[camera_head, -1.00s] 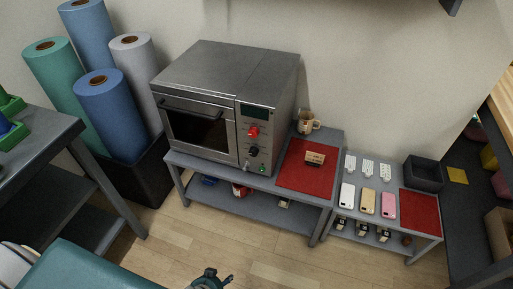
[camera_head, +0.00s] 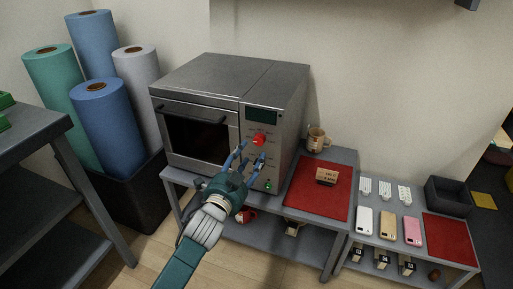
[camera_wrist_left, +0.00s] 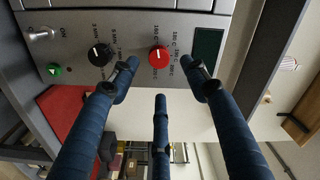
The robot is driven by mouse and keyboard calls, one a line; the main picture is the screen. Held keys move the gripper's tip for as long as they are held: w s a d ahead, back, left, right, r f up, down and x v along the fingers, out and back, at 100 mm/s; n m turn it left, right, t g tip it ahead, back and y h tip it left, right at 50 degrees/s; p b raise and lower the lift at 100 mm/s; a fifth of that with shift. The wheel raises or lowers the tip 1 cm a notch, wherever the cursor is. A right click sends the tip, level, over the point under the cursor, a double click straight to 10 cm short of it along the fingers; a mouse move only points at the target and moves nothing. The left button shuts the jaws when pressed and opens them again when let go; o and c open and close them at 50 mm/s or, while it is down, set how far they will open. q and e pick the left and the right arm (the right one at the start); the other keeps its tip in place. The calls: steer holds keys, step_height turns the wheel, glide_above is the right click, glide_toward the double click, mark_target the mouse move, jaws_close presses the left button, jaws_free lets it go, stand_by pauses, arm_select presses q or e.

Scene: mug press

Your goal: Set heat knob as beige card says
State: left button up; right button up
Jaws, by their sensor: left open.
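The heat knob is the red knob (camera_head: 259,140) on the press's front panel; temperature marks in C surround it in the left wrist view (camera_wrist_left: 158,58). I cannot tell its exact setting. The beige card (camera_head: 326,176) stands on the red mat; its print is too small to read. My left gripper (camera_head: 250,154) is open and empty in front of the panel, just below the red knob. In the left wrist view its spread fingers (camera_wrist_left: 159,70) frame the knob, apparently without touching it. My right gripper is out of view.
A black knob (camera_wrist_left: 99,54) with minute marks, a toggle switch (camera_wrist_left: 42,34) and a green button (camera_wrist_left: 54,70) share the panel. A beige mug (camera_head: 316,140) stands right of the press (camera_head: 225,85). A red mat (camera_head: 310,203) covers the table's right part.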

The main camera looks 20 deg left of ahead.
mark_target(258, 142)
arm_select(q)
steer(key=w+b, duration=0.1)
steer(key=w, duration=0.5)
steer(key=shift+w, duration=0.4)
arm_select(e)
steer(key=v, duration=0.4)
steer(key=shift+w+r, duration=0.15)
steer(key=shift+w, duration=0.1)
arm_select(q)
steer(key=c, duration=1.2)
